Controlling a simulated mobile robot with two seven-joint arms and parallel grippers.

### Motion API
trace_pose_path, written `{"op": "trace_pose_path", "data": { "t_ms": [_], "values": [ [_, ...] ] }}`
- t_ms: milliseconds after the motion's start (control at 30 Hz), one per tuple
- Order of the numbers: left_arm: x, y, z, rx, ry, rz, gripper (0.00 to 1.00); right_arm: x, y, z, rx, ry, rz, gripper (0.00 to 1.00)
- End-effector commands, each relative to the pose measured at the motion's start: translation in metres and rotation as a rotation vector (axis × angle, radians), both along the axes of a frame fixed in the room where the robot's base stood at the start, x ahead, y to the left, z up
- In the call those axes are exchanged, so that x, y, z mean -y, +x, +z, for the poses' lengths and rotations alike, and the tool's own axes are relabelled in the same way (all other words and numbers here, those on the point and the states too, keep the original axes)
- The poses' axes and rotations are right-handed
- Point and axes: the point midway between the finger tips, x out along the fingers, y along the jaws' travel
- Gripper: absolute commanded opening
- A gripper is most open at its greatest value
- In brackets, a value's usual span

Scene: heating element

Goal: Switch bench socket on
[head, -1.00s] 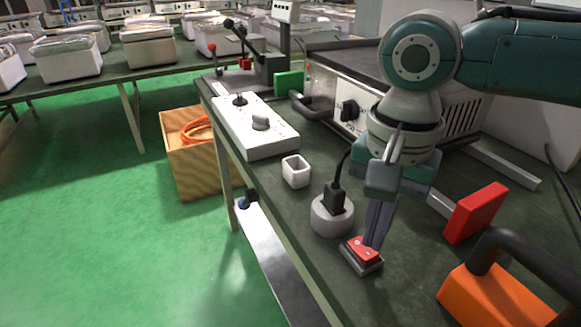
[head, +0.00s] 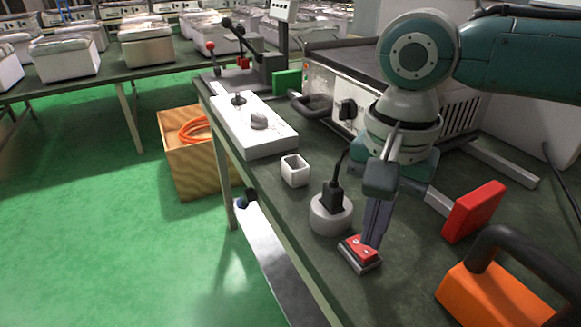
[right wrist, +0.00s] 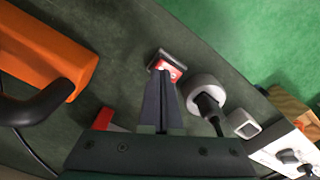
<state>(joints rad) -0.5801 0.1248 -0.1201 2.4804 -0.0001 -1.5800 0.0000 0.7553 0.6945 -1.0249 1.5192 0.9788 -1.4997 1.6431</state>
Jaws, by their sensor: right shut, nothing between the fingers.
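The bench socket (head: 322,222) is a round grey-white unit on the dark bench, with a black plug (head: 333,196) standing in it. The socket (right wrist: 203,92) shows right of the fingers there. My left gripper is not in view.
An orange block with a black handle (head: 497,297) and a red block (head: 474,212) stand right of the gripper. A small white square cup (head: 295,170) and a white control box (head: 255,128) lie farther along the bench. Green floor is open at left.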

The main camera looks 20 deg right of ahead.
Motion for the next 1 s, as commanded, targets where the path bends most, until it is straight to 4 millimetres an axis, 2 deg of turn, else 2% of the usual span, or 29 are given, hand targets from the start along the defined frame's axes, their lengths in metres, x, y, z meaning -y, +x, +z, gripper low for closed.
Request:
{"op": "trace_pose_path", "data": {
  "t_ms": [1000],
  "values": [
    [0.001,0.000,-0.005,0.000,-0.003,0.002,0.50,0.000,0.000,-0.012,-0.001,0.001,0.000,0.00]
  ]
}}
